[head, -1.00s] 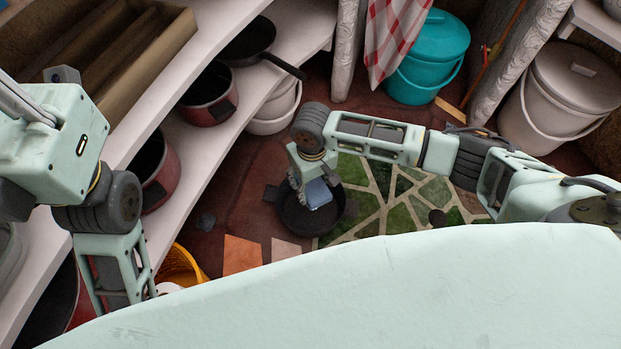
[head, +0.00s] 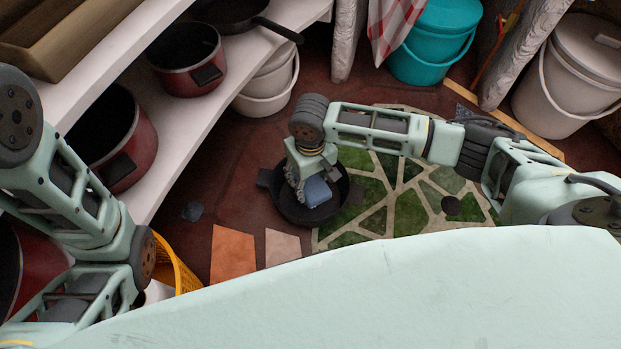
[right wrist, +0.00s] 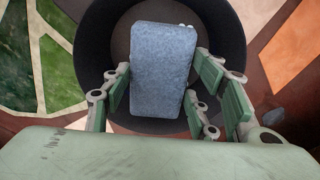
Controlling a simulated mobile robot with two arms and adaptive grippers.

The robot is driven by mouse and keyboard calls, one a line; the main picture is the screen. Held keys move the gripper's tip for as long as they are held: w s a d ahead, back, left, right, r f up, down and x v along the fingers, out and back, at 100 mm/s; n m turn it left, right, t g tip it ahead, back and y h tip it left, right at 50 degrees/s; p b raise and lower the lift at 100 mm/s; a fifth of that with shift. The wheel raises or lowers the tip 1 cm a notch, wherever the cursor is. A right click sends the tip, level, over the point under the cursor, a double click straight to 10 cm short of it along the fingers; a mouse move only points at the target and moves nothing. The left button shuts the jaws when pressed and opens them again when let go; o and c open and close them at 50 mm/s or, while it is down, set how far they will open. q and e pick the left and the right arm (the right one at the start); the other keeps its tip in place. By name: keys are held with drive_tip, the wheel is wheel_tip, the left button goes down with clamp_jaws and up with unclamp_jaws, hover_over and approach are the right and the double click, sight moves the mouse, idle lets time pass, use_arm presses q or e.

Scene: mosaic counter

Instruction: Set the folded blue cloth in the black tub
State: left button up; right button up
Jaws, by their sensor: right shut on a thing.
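The folded blue cloth (head: 318,191) is a small grey-blue block at my right gripper (head: 304,186). In the right wrist view the cloth (right wrist: 163,65) stands lengthwise between the fingers of the right gripper (right wrist: 162,98), which is shut on it. The round black tub (head: 284,210) is on the floor, and the cloth is over its opening. In the right wrist view the tub (right wrist: 226,35) surrounds the cloth on the far side. I cannot tell whether the cloth touches the tub's bottom. My left arm shows at the left, but its gripper is out of sight.
White shelves (head: 185,150) with red pots (head: 187,60) and a dark pan (head: 238,14) run along the left. A yellow basket (head: 178,265) is below them. A teal bucket (head: 433,45) and a white lidded bin (head: 570,85) stand at the back. Green mosaic floor (head: 408,215) lies right of the tub.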

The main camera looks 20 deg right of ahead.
drive_tip(key=o, duration=1.4)
drive_tip(key=shift+c, duration=0.2)
